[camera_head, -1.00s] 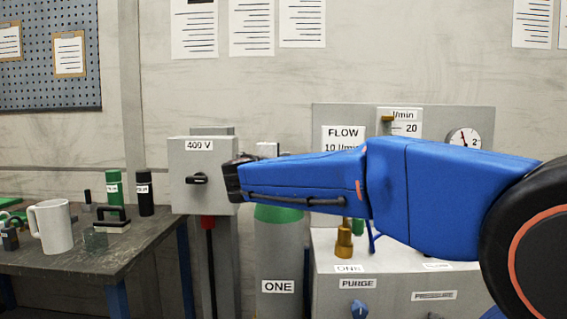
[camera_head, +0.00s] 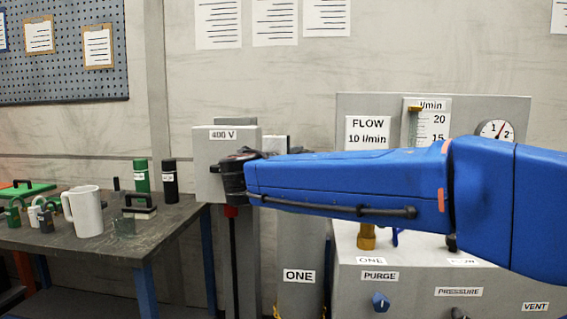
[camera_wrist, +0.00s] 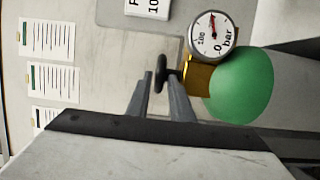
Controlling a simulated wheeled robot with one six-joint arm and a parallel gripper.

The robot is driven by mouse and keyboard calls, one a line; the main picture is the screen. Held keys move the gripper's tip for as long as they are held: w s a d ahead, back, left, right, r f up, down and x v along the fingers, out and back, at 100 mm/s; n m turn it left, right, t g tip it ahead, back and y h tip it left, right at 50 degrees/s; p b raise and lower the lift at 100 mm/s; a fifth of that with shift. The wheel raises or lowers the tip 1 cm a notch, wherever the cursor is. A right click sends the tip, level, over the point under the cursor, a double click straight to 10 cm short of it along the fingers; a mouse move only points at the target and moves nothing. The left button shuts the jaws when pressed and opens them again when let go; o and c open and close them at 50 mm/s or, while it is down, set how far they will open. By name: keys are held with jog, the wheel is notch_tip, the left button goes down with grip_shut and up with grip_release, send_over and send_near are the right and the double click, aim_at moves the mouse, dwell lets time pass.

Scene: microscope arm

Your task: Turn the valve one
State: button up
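The gas cylinder labelled ONE (camera_head: 300,294) stands behind my arm in the head view; its top and valve are hidden there. In the wrist view its green shoulder (camera_wrist: 240,88) shows, with a brass valve body (camera_wrist: 196,76) and a black handwheel, valve one (camera_wrist: 161,75), seen edge-on. My gripper (camera_wrist: 160,76) is open, with the handwheel in the gap between its fingertips in the picture. I cannot tell whether the fingers touch it or how far they reach around it. In the head view my gripper's fingers are hidden behind the wrist.
A round bar gauge (camera_wrist: 215,36) sits right beside the valve. A 400 V box (camera_head: 213,150) stands left of the cylinder. The flow panel (camera_head: 350,110) and a PURGE console (camera_head: 410,275) are at right. A workbench (camera_head: 95,235) with a mug (camera_head: 88,212) is at left.

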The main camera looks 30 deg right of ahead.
jog(key=v, duration=0.8)
jog(key=shift+a, duration=0.15)
dwell(0.7)
